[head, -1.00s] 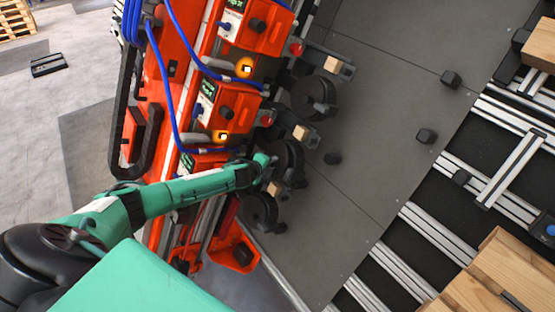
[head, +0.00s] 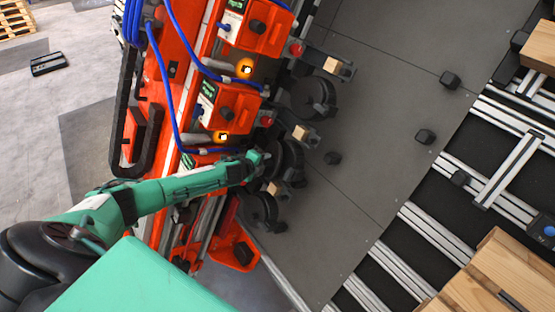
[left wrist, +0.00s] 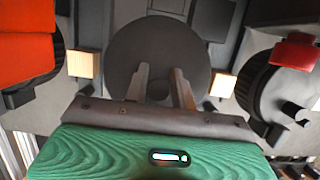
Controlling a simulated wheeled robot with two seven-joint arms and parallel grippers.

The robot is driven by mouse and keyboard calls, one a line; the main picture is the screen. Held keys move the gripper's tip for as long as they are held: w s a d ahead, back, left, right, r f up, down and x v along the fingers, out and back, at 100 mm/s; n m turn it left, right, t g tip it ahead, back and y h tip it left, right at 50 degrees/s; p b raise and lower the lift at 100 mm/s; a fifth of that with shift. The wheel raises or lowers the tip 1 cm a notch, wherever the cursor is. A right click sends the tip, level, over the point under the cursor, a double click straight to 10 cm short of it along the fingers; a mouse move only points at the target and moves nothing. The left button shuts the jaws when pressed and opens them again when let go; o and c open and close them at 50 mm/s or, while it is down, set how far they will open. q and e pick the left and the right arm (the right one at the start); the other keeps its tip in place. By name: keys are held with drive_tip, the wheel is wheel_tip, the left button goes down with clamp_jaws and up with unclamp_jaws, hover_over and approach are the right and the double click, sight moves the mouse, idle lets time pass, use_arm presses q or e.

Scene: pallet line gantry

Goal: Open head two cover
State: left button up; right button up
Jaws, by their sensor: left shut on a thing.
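An orange gantry with several heads runs down the head view; each head has a dark round cover beside it. My left gripper (head: 262,158) is at one of these, a dark disc cover (head: 289,160) in the lower middle. In the left wrist view the cover (left wrist: 158,48) is a large round face straight ahead. My left gripper's two fingers (left wrist: 160,88) are shut on a small dark knob (left wrist: 158,90) at the cover's lower part. The cover looks closed, though its far edge is hard to judge. I cannot read which head number it is. My right gripper is not in view.
Neighbouring dark covers stand above (head: 317,96) and below (head: 262,210), close to my gripper. Blue hoses (head: 170,90) hang along the orange gantry (head: 160,150). Wooden pallets (head: 490,275) and a rail conveyor (head: 430,235) lie to the right. The grey plate between is mostly clear.

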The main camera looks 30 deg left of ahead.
use_arm(q)
drive_tip(key=shift+s+a+r, duration=0.1)
drive_tip(key=shift+a+r, duration=0.25)
drive_tip(key=shift+a, duration=0.4)
